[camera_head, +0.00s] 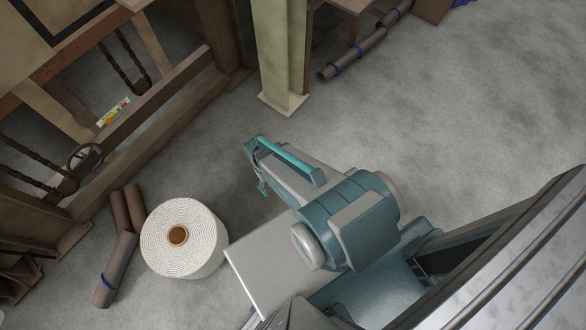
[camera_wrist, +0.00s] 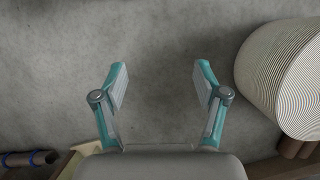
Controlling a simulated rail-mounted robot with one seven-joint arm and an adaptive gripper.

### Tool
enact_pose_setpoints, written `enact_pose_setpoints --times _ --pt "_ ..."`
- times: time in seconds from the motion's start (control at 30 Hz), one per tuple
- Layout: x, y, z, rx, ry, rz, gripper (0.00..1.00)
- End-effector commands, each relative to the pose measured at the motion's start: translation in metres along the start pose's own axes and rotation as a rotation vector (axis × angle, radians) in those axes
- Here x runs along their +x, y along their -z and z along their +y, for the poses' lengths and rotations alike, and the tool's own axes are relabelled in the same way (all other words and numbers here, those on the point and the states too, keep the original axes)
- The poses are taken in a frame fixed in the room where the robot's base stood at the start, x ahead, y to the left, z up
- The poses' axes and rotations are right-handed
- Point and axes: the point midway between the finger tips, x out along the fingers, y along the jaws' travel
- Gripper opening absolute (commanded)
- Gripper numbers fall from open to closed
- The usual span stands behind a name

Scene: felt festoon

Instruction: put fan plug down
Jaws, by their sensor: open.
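No fan plug can be made out in either view. My gripper (camera_wrist: 160,80) is open and empty in the wrist view, its two teal fingers spread apart with only bare grey floor between them. In the head view my gripper (camera_head: 256,168) hangs over open floor, right of the big white roll and below the pale green post; its fingers are partly hidden by my wrist.
The white roll (camera_head: 205,243) stands on the floor, and also shows at the right of the wrist view (camera_wrist: 285,75). Brown rolls (camera_head: 118,255) lie left of it. A green post (camera_head: 281,60) and a wooden frame (camera_head: 150,125) stand behind. The floor at right is clear.

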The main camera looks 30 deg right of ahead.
Motion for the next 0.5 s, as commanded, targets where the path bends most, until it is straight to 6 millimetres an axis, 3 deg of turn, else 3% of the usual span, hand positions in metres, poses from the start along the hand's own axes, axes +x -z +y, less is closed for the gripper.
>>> enact_pose_setpoints --times 0.03,0.1,0.2,0.33,0.5 --pt "0.007 -0.043 0.0 -0.003 0.006 -0.06 0.72" --pt "0.016 -0.08 0.0 -0.008 0.013 -0.126 0.72" --pt "0.022 -0.117 -0.001 -0.012 0.02 -0.194 0.72" --pt "0.026 -0.141 -0.001 -0.016 0.026 -0.239 0.77" --pt "0.027 -0.144 -0.002 -0.017 0.027 -0.248 0.77"
